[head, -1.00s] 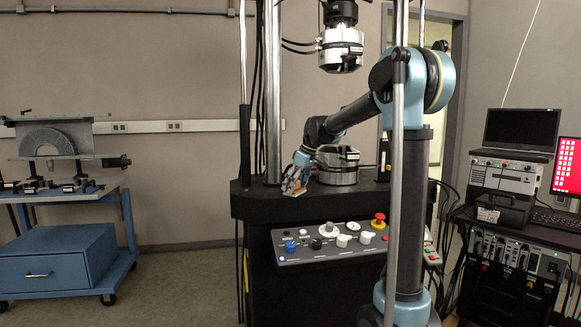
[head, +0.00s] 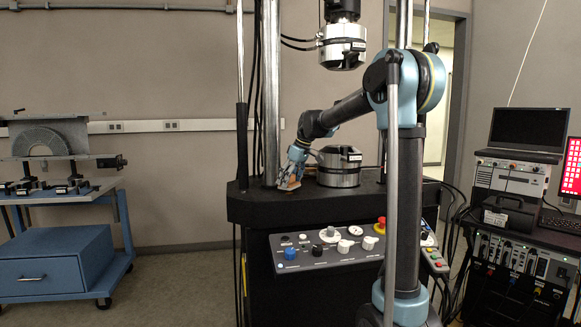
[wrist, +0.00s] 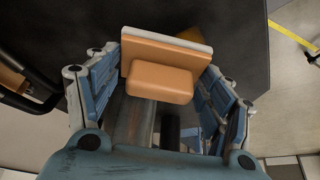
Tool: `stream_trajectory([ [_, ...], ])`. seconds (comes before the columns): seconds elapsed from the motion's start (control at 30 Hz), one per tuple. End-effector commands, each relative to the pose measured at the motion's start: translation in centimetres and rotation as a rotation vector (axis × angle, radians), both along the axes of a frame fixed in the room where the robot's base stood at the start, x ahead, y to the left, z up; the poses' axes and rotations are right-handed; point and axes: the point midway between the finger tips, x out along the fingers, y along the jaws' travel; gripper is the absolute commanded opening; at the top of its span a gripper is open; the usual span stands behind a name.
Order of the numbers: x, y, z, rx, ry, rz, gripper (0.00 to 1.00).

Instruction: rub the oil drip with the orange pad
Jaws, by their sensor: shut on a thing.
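My gripper (head: 292,174) is low over the left part of the black machine table (head: 245,205), left of the silver cylindrical fixture (head: 338,168). In the wrist view, my gripper (wrist: 165,72) has its blue-grey fingers closed around the orange pad (wrist: 160,82). The pad is a block with a raised grip and a pale layer along its far edge. In the head view the pad (head: 287,186) is small and partly covered by the fingers. It is at or just above the table top; I cannot tell whether it touches. I cannot make out the oil drip in either view.
A thick steel column (head: 270,90) rises close to the left of my gripper. An upper silver head (head: 342,46) hangs above the fixture. A control panel (head: 325,248) with knobs and a red button (head: 380,224) juts out at the front. A blue cart (head: 60,265) stands left.

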Motion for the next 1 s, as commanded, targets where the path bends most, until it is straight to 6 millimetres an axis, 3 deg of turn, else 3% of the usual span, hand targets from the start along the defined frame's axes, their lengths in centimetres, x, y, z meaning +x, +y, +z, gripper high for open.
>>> stream_trajectory([
  [0.63, 0.1, -0.6, 5.8, 0.000, 0.000, -0.007, 0.55],
  [1.0, 0.1, -0.6, 6.3, 0.000, 0.000, -0.007, 0.55],
])
